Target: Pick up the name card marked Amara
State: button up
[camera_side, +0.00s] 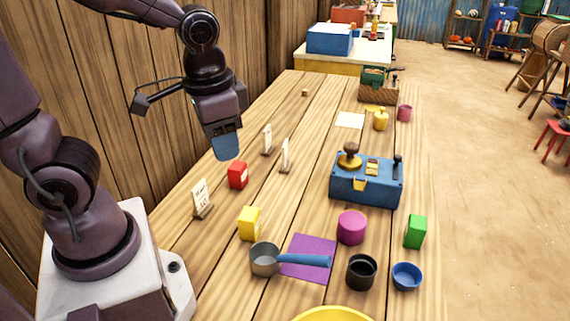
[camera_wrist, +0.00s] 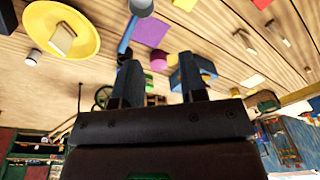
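Three white name cards stand upright in small holders on the wooden table in the side view. One card (camera_side: 200,194) is nearest my base, one card (camera_side: 267,140) is farther back, and one card (camera_side: 285,155) is just right of that. Their lettering is too small to read, so I cannot tell which is marked Amara. My gripper (camera_side: 225,146) is in the air above the table, left of the two farther cards and apart from all three. In the wrist view its two fingers (camera_wrist: 159,62) are spread with nothing between them.
A red box (camera_side: 238,175) stands among the cards, with a yellow box (camera_side: 249,223) nearer the front. A pan (camera_side: 266,259) overlaps a purple mat (camera_side: 309,245). The wooden wall borders the table's left side.

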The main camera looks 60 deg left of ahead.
jog(key=w+a+f+m+g+y, duration=0.2)
jog(key=a+f+g+y, duration=0.25)
jog(key=a+f, duration=0.35)
jog(key=m+t+y, duration=0.9)
jog(key=m+t, duration=0.6)
jog(key=m, duration=0.8)
send_over(285, 142)
jog(key=v, duration=0.5)
notch_tip(285, 142, down, 7)
notch_tip(285, 142, down, 7)
jog(key=shift+w+r, duration=0.1)
jog(key=shift+r, duration=0.1)
jog(key=x, duration=0.5)
jog(key=shift+f, duration=0.25)
grip_shut()
